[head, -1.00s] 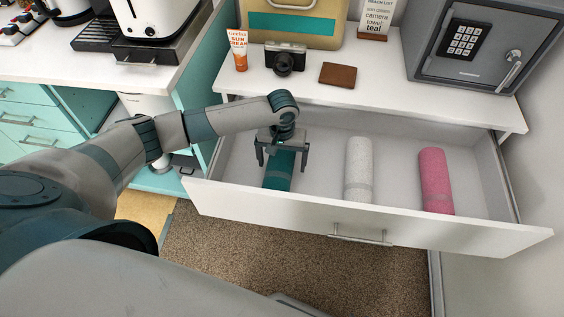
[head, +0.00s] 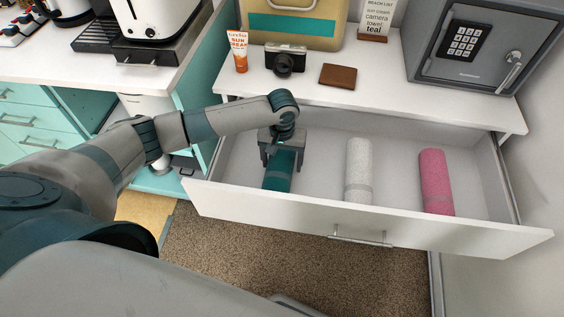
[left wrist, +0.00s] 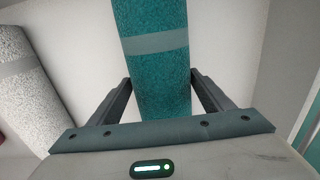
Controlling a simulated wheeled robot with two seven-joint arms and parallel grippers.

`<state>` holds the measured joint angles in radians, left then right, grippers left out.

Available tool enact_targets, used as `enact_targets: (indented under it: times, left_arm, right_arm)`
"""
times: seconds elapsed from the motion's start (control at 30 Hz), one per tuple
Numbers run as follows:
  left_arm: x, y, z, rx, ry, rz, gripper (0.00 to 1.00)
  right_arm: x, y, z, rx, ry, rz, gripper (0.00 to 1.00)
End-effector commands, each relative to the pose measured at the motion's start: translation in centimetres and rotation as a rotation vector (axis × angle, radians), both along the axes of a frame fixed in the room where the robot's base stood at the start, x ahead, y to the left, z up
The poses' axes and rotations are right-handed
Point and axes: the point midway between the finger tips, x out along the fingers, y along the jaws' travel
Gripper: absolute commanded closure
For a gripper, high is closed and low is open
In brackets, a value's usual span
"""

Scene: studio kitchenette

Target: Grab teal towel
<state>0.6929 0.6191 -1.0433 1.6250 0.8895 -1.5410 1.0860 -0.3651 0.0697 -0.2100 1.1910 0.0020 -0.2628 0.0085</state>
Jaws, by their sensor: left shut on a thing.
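The rolled teal towel (head: 278,172) lies in the left part of the open white drawer (head: 318,212). It has a paler band, which also shows on the teal towel in the left wrist view (left wrist: 160,80). My left gripper (head: 279,160) is over the towel's far part, with one finger on each side of the roll. In the left wrist view my left gripper (left wrist: 162,85) is shut on the towel. The towel still lies in the drawer. My right gripper is not in view.
A white rolled towel (head: 358,170) and a pink rolled towel (head: 436,180) lie to the right in the drawer. On the top above stand a sunscreen tube (head: 239,52), a camera (head: 285,60), a brown wallet (head: 338,75) and a grey safe (head: 485,50).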

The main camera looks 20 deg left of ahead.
Motion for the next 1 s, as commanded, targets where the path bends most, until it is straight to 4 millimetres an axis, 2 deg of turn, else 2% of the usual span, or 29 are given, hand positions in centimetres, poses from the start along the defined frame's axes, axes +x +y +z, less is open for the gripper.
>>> enact_targets:
  times: [0.17,0.37,1.0]
  left_arm:
    - [0.1,0.0,1.7,-0.001,-0.002,0.000,0.56]
    - [0.1,0.0,5.1,-0.002,-0.005,-0.001,0.56]
    - [0.2,-0.1,22.3,-0.001,-0.007,0.000,0.56]
  right_arm:
    - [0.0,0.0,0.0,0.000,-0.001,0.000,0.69]
    - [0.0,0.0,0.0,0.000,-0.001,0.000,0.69]
    - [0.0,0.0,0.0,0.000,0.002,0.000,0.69]
